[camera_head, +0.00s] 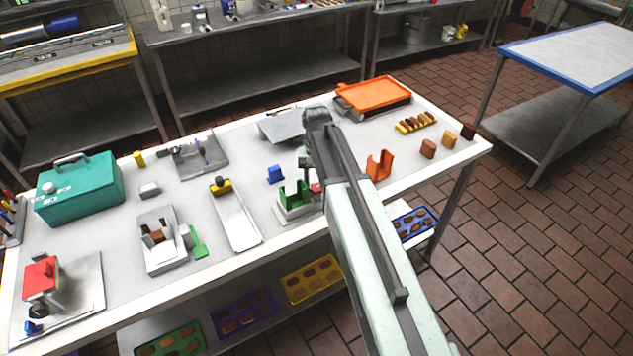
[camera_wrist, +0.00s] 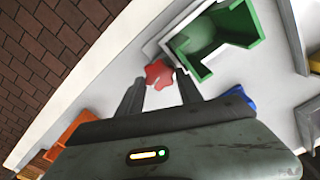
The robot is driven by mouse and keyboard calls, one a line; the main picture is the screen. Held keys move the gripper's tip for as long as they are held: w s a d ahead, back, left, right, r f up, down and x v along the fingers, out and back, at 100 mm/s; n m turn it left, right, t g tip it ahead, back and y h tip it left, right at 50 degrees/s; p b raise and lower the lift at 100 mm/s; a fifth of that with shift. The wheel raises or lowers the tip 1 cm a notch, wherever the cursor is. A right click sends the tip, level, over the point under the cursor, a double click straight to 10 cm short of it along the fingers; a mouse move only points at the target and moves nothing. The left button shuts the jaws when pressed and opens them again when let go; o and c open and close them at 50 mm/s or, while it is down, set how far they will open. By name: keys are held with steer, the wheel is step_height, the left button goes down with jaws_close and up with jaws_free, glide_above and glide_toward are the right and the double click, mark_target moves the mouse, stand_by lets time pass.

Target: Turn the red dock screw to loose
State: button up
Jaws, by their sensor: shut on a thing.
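The red dock screw (camera_wrist: 158,74) is a lobed red knob at the front of the green dock (camera_wrist: 240,30) in the wrist view. My gripper (camera_wrist: 160,88) has one finger on each side of the screw and is shut on it. In the head view only a small red piece of the screw (camera_head: 316,188) shows beside my arm. The green dock (camera_head: 294,196) stands on a light grey base there. My arm hides part of the dock and most of the gripper in the head view. The screw's turn angle cannot be read.
An orange holder (camera_head: 379,165) stands right of my arm, and a blue block (camera_head: 275,175) lies behind the dock. A long white tray (camera_head: 236,220) with a yellow-and-black end lies left of it. The table's front edge is close to the dock.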

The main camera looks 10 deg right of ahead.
stand_by(0.3)
steer(key=o, duration=1.4)
steer(key=shift+c, duration=0.2)
